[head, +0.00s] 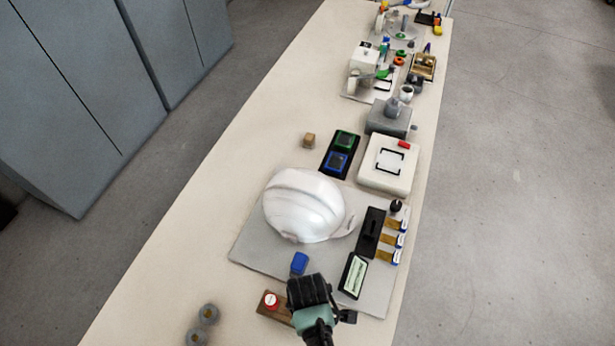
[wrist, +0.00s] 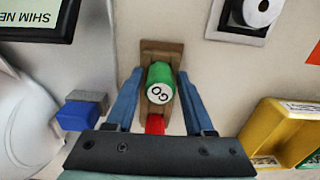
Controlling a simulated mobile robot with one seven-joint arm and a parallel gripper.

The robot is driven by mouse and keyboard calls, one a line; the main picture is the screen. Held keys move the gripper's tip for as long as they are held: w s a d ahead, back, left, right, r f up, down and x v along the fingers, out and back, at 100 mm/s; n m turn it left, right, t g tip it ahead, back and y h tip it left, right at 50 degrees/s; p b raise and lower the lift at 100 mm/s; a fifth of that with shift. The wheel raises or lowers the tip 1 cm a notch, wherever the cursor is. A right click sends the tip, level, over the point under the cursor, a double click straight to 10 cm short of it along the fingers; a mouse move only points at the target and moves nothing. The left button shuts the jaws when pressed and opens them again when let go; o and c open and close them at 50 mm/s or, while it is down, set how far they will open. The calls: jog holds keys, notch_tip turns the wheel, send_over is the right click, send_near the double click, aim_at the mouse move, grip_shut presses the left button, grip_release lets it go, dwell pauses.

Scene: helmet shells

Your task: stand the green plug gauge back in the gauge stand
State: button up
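The green plug gauge (wrist: 160,83), with "GO" on its white end face, is between my gripper's two blue fingers (wrist: 161,76) in the wrist view. The fingers are apart, with a small gap visible on each side of the gauge. The gauge is over the wooden gauge stand (wrist: 160,47) and appears upright in it; how deep it sits cannot be seen. A red gauge (wrist: 155,124) is beside it, partly hidden by my gripper. In the head view the stand (head: 283,315) and red gauge (head: 271,300) show left of my gripper (head: 308,290), which hides the green gauge.
A blue block (wrist: 80,112) lies close left of my fingers. A white helmet shell (head: 302,207) sits on the grey mat (head: 250,248). A yellow bin (wrist: 285,135) is at the right in the wrist view. Grey rings (head: 205,313) lie left of the stand.

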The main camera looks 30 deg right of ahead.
jog(key=shift+o, duration=1.2)
jog(key=shift+r, duration=0.1)
notch_tip(320, 180, up, 13)
